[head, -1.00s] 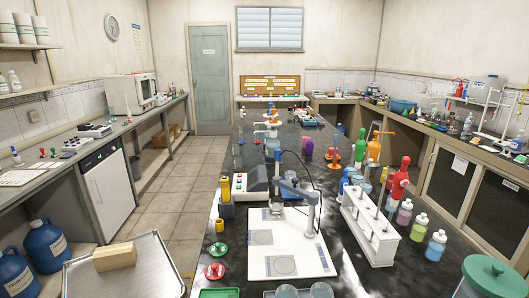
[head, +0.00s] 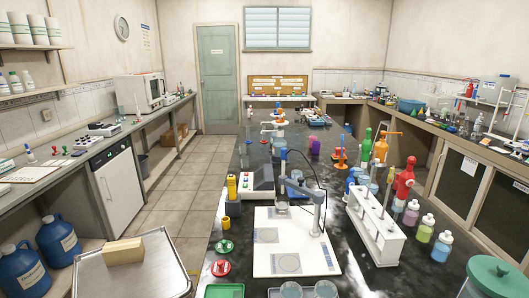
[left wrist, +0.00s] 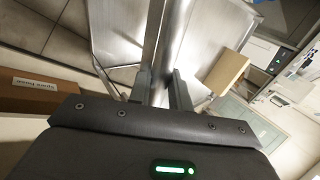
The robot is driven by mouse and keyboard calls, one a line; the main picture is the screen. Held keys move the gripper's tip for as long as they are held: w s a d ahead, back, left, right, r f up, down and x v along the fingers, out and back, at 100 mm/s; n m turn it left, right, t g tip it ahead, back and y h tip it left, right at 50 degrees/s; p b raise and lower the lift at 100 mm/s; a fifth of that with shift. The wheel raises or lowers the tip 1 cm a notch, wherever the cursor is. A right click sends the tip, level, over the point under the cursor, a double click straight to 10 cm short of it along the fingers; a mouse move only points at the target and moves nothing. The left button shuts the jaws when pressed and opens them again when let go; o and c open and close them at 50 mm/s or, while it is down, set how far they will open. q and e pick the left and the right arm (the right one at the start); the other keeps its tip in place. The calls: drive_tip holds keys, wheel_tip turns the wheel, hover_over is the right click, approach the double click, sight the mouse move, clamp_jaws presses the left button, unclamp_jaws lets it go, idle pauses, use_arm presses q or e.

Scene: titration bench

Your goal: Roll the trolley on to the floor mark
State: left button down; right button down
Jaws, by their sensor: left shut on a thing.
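The trolley (head: 150,278) shows as a bare metal tray top at the lower left of the head view, with a tan block (head: 124,251) lying on it. In the left wrist view its metal surface (left wrist: 205,40) and the same block (left wrist: 228,72) show beyond the fingers. My left gripper (left wrist: 160,88) is shut on a metal bar of the trolley (left wrist: 166,45). The head view does not show this grip. My right gripper is in neither view. I cannot make out the floor mark. The trolley's wheels are hidden.
The black-topped bench (head: 345,270) with glassware stands to the trolley's right. Blue drums (head: 58,240) and a white cabinet (head: 118,185) line the left side. Tiled floor (head: 178,205) between them is open towards the door (head: 217,80). A labelled brown box (left wrist: 40,95) shows in the left wrist view.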

use_arm(q)
drive_tip(key=w+a+b, duration=0.1)
drive_tip(key=w+a, duration=0.1)
drive_tip(key=w, duration=0.1)
drive_tip(key=w+a+b, duration=0.1)
drive_tip(key=w+a, duration=0.1)
drive_tip(key=w, duration=0.1)
drive_tip(key=w+a+b, duration=0.1)
drive_tip(key=w+a, duration=0.2)
drive_tip(key=w, duration=0.1)
drive_tip(key=shift+f, duration=0.1)
drive_tip(key=shift+w+a, duration=0.5)
